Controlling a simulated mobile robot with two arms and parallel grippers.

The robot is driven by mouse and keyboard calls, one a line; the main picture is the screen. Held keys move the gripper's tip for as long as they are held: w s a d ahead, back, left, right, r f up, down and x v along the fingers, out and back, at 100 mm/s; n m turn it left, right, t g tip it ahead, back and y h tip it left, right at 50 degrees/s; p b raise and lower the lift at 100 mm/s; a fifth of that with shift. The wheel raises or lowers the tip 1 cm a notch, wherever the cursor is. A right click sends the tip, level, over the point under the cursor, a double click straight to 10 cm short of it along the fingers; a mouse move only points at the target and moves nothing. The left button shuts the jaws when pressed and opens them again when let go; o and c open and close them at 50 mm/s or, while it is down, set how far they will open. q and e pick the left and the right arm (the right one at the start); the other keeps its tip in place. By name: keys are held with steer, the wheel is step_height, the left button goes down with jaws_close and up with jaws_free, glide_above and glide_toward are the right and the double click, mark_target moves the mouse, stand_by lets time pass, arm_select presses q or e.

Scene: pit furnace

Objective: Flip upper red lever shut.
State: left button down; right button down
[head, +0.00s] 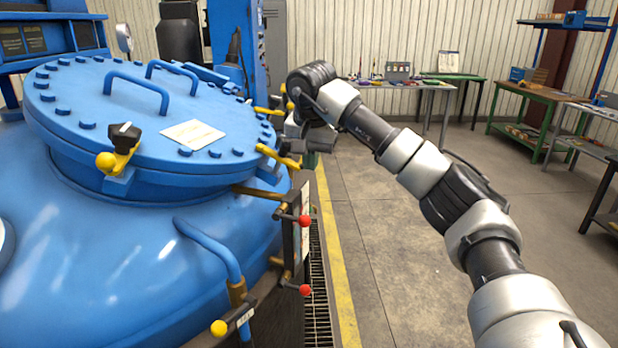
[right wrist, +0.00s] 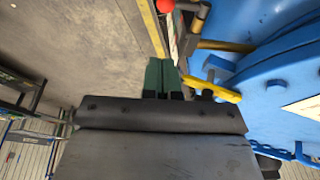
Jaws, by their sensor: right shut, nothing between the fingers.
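The upper red lever (head: 305,221) has a round red knob and sticks out to the right from a dark upright panel on the side of the blue furnace. A similar lower red lever (head: 305,290) sits below it. My right gripper (head: 312,158) is up and beyond the upper lever, beside the lid's rim, and partly hidden behind a yellow handle. In the right wrist view its green fingers (right wrist: 162,76) are together and empty. A red knob (right wrist: 165,5) shows at the top edge there, apart from the fingers; I cannot tell which lever it belongs to. My left gripper is out of view.
The blue furnace (head: 120,245) with its bolted lid (head: 110,110) fills the left. A yellow handle (head: 278,157) lies close to my right gripper; a yellow handle (right wrist: 215,90) also shows in the right wrist view. The floor (head: 390,240) to the right is clear up to the workbenches.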

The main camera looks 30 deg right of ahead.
mark_target(307, 216)
steer(key=p+x, duration=0.1)
steer(key=x, duration=0.6)
steer(key=a+p+x, duration=0.1)
steer(key=x, duration=0.3)
steer(key=shift+s+f+p, duration=0.15)
steer(key=shift+s+p, duration=0.1)
steer(key=shift+p, duration=0.1)
steer(key=shift+a+f, duration=0.15)
steer(key=shift+f, duration=0.55)
